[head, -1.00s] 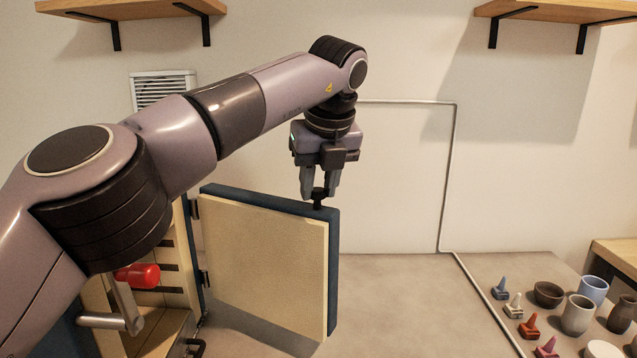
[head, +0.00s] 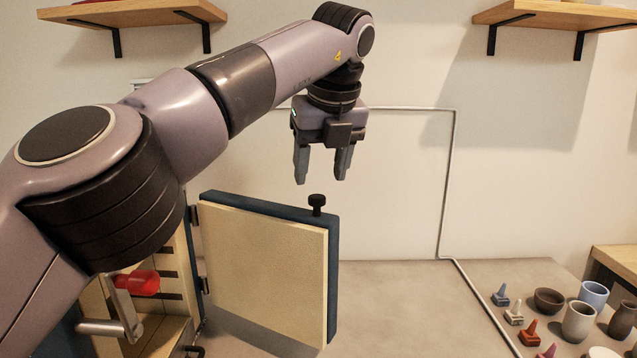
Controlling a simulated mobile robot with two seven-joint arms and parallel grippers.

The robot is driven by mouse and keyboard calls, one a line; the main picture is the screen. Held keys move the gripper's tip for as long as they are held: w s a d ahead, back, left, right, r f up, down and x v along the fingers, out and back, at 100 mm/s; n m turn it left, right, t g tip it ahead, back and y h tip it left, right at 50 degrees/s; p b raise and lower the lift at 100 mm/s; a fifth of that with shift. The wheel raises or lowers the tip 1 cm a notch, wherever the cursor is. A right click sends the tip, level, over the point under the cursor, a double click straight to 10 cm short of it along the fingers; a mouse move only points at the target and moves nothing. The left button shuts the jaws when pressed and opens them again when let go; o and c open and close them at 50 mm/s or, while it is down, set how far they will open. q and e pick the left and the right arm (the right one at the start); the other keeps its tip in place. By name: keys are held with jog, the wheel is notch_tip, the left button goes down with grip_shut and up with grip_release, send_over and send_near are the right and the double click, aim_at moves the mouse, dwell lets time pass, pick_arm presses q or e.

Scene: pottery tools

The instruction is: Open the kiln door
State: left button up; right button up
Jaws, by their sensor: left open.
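The kiln door (head: 263,275) stands swung wide open on its hinges at the left. Its cream inner face is toward me, with a dark blue edge. A black knob (head: 317,203) stands up from the door's top edge near its free end. The kiln (head: 178,260) is at the lower left, its shelved inside partly showing behind my left arm. My left gripper (head: 320,178) is open and empty, pointing down just above the knob and apart from it. My right gripper is not in view.
A red object (head: 138,282) and a metal bar show by the kiln front. Several cups and bowls (head: 578,320) and small coloured tools (head: 530,332) stand on the counter at the right. The counter (head: 400,310) between them and the door is clear. Wooden shelves (head: 560,12) hang above.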

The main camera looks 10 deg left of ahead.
pick_arm(q)
jog(key=shift+v, duration=1.25)
